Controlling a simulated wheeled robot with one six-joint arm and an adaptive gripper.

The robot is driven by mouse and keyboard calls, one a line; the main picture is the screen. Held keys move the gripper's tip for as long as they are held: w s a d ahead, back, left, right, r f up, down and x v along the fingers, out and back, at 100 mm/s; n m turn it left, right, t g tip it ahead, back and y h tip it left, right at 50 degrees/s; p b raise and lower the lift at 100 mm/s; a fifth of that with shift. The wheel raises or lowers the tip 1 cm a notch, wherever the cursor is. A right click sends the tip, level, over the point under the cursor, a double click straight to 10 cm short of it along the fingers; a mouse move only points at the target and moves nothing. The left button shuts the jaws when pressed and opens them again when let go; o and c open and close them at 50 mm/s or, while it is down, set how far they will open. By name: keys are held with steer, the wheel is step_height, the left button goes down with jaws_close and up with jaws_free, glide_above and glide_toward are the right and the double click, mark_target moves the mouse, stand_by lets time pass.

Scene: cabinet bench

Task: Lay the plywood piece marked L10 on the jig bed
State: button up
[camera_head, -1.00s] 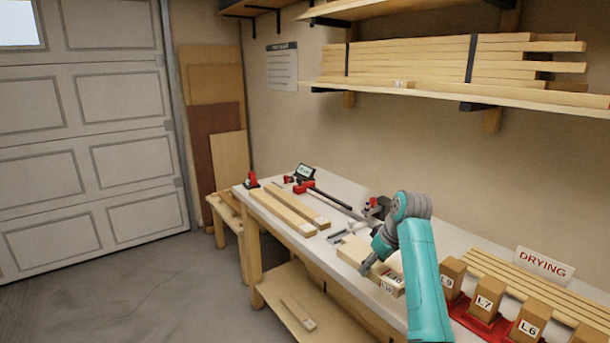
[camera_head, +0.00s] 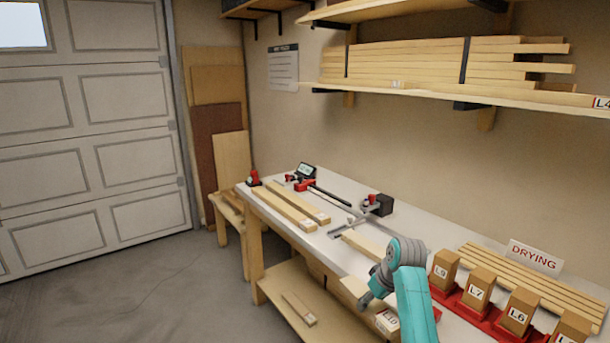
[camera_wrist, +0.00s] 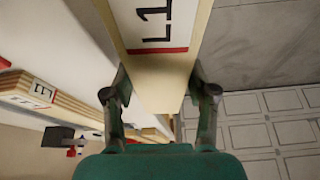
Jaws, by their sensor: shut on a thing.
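The plywood piece marked L10 (camera_head: 387,321) is a pale block with a white, red-edged label, at the front edge of the bench in the head view. My gripper (camera_head: 366,300) is shut on it. In the wrist view the piece (camera_wrist: 158,88) runs between the two fingers of my gripper (camera_wrist: 160,98), with part of its label showing "L1". Its far end is cut off by the picture's top. A metal bracket-like fixture with a black block (camera_head: 378,204) is on the bench behind my arm. I cannot tell which surface is the jig bed.
Two long boards (camera_head: 290,208) lie at the bench's left. A red rack (camera_head: 474,309) with labelled blocks L9, L7 and L6 stands at right, before long strips and a DRYING sign (camera_head: 534,256). A lower shelf (camera_head: 300,300) is under the bench. Loaded wall shelves hang above.

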steer(key=s+f+m+h, duration=0.2)
steer(key=s+f+m, duration=0.3)
steer(key=s+f, duration=2.1)
steer(key=shift+d+f+m+t, duration=0.15)
steer(key=shift+f+m+t, duration=0.25)
steer(key=shift+f, duration=0.15)
